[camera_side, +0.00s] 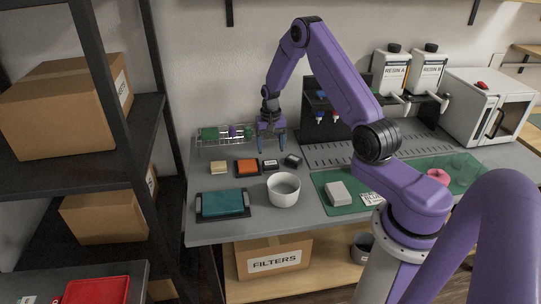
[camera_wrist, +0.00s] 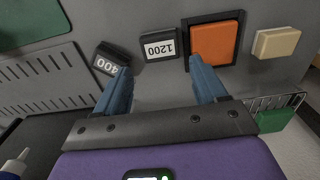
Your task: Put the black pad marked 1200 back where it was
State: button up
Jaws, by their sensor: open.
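The black pad marked 1200 (camera_side: 270,165) lies on the grey bench between an orange pad and another black pad. Its white label reads 1200 in the wrist view (camera_wrist: 160,48). The other black pad (camera_side: 293,160) lies to its right, turned at an angle; its label in the wrist view (camera_wrist: 108,60) reads 400. The orange pad (camera_side: 247,168) sits on a black base, also in the wrist view (camera_wrist: 215,42). My gripper (camera_side: 271,148) points down behind the 1200 pad. Its fingers (camera_wrist: 161,72) are apart and empty, with the 1200 pad just beyond the gap between them.
A cream block (camera_side: 219,168) lies left of the orange pad. A wire rack (camera_side: 215,148) stands behind. A white bowl (camera_side: 284,190) and a teal pad (camera_side: 223,204) on a black tray stand in front. A green mat (camera_side: 335,208) with a grey block lies to the right.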

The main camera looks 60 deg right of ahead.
jog(key=s+a+r+n, duration=0.1)
jog(key=a+r+n, duration=0.4)
jog(key=a+r, duration=0.7)
jog(key=s+a+r+n, duration=0.45)
jog(key=s+a, duration=0.35)
jog(key=a, duration=0.2)
jog(key=s+a+r+n, duration=0.2)
jog(key=s+n, duration=0.4)
jog(key=s, duration=0.6)
jog(key=s+a+r+n, duration=0.2)
jog(key=s+n, duration=0.4)
jog(key=s, duration=0.6)
jog(key=shift+s+a, duration=0.2)
jog(key=shift+s, duration=0.2)
